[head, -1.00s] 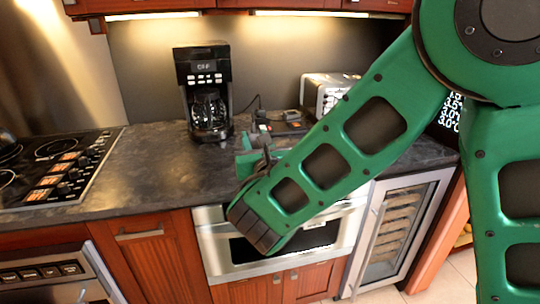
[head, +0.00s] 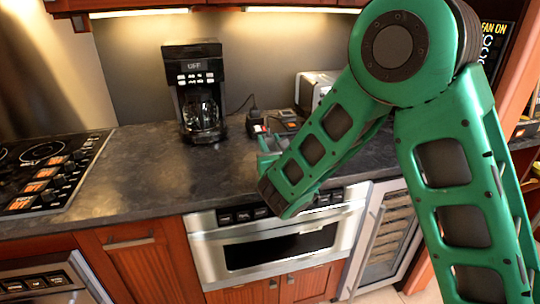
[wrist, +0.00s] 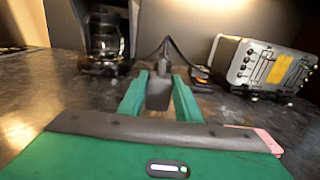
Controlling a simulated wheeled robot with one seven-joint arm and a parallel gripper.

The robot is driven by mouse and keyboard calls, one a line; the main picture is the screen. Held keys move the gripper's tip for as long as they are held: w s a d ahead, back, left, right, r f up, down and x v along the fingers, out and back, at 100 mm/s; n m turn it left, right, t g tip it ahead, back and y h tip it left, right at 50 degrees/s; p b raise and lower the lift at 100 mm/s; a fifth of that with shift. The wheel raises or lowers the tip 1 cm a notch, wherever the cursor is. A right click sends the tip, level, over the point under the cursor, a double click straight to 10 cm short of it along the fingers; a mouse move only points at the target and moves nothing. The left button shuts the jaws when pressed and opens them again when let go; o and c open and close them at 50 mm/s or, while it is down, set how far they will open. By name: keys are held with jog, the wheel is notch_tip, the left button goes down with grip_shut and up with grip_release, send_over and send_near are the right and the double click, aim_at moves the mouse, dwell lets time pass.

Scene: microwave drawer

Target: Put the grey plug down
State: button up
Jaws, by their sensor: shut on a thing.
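The grey plug (wrist: 158,92) shows between the two green fingers of my gripper (wrist: 160,82) in the wrist view. The fingers are shut on it, one on each side. A dark cord is visible just beyond the plug. I cannot tell whether the plug touches the counter.
A black coffee maker (head: 196,88) stands at the back left of my gripper. A power strip (head: 287,124) lies behind it, and a silver toaster (head: 314,92) stands at the back right. The stove (head: 48,170) is far left. Bare counter lies between stove and gripper.

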jog(key=shift+w+f, duration=0.15)
jog(key=shift+f, duration=1.95)
jog(key=o, duration=1.1)
jog(key=shift+f, duration=0.1)
jog(key=v, duration=0.7)
jog(key=shift+s, duration=0.35)
jog(key=shift+s+d, duration=0.15)
jog(key=shift+s, duration=0.4)
jog(key=shift+v, duration=1.65)
jog(key=shift+d, duration=0.1)
